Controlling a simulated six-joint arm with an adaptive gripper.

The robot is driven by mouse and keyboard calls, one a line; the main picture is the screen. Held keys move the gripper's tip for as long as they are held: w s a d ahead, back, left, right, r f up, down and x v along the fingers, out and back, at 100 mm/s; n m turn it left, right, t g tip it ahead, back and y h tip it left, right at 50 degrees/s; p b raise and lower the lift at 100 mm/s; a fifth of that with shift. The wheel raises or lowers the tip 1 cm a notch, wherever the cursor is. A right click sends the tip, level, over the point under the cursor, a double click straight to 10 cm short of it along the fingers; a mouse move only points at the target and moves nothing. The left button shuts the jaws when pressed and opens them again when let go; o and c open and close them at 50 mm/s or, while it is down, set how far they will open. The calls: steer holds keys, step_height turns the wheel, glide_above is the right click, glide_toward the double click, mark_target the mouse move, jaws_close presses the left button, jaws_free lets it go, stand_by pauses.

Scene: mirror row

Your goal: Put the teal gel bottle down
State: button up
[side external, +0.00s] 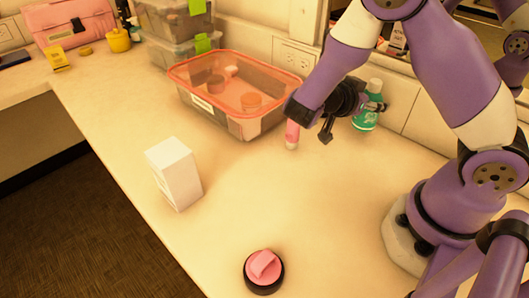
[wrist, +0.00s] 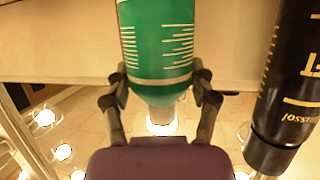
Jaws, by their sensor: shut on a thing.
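The teal gel bottle (side external: 366,121) is upright, with its white cap at the top in the side view, near the back wall on the right. My gripper (side external: 370,104) is shut around it. In the wrist view the bottle (wrist: 157,45) fills the space between the two fingers of my gripper (wrist: 160,80), and its pale cap shows toward the bottom of the picture. I cannot tell whether its base touches the counter.
In the wrist view a black can (wrist: 285,85) stands close on the right. A pink tube (side external: 292,133) is left of my gripper. A clear bin with an orange rim (side external: 215,111), white box (side external: 174,174) and pink-topped round container (side external: 263,271) stand on the counter. The front middle counter is clear.

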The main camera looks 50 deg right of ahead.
mark_target(366, 112)
step_height(366, 112, down, 3)
steer(key=shift+f, duration=0.2)
steer(key=o, duration=1.3)
